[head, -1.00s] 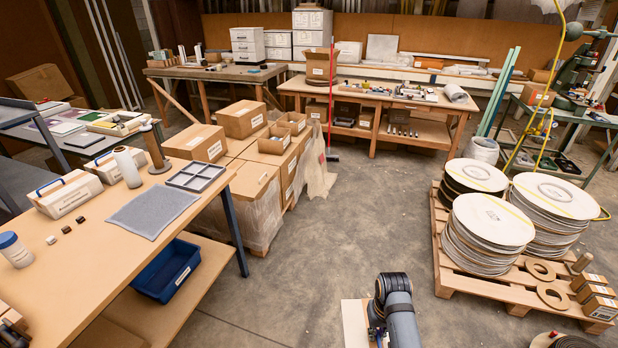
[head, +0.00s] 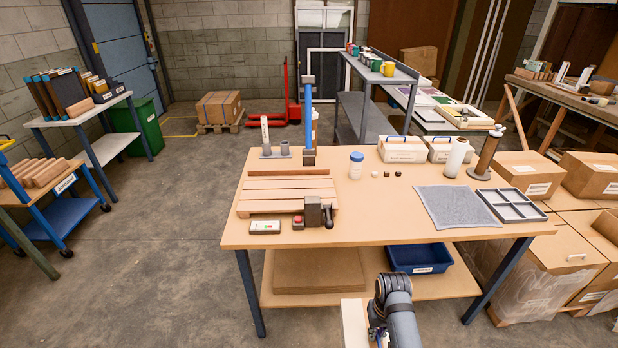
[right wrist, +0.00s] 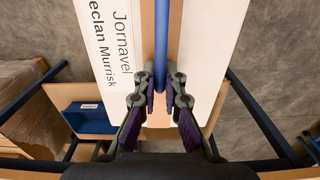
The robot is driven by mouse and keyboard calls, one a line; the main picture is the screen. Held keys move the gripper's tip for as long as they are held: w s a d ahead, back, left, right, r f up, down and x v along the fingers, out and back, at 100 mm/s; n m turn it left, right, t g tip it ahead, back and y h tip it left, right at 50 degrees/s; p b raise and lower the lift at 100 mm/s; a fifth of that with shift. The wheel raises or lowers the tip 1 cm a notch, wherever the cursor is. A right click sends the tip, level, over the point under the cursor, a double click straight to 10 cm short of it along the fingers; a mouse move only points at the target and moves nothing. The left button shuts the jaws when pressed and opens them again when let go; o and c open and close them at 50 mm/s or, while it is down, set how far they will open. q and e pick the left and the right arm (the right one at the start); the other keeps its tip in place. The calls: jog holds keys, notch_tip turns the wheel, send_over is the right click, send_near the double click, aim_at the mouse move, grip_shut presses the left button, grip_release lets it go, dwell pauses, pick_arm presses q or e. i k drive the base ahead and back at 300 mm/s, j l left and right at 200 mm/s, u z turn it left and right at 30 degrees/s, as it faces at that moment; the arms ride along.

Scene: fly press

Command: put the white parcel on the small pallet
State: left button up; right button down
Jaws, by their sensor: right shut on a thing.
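The white parcel (right wrist: 108,45) fills the top of the right wrist view, with printed text, a tan stripe and a blue handle bar (right wrist: 161,45). My right gripper (right wrist: 161,105) is shut on this bar. In the head view the parcel (head: 353,324) shows at the bottom edge, low in front of the bench, mostly hidden by my right arm. A small slatted wooden pallet (head: 270,195) lies on the bench's left half, beyond and left of my right gripper (head: 377,335). Its slats look bare. My left gripper is not in view.
The bench (head: 385,227) holds a dark tool with a red button (head: 314,212) at the pallet's near edge, a blue upright (head: 308,120) behind it, a white jar (head: 356,166), a grey mat (head: 455,206) and a divided tray (head: 512,205).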

aim_at(300, 189)
jog(key=l+u, duration=0.1)
jog(key=u, duration=0.4)
jog(key=l+u, duration=0.15)
jog(key=u, duration=0.35)
jog(key=l+u, duration=0.15)
jog(key=l, duration=0.25)
jog(key=k+l+u, duration=0.15)
jog(key=l, duration=0.25)
jog(key=k+l+u, duration=0.15)
jog(key=l, duration=0.2)
jog(key=k+l+u, duration=0.15)
jog(key=l, duration=0.25)
jog(key=k+l+u, duration=0.15)
jog(key=l, duration=0.2)
jog(key=k+l+u, duration=0.15)
jog(key=l, duration=0.2)
jog(key=k+l, duration=0.1)
jog(key=l, duration=0.15)
jog(key=k+l, duration=0.1)
jog(key=l, duration=0.1)
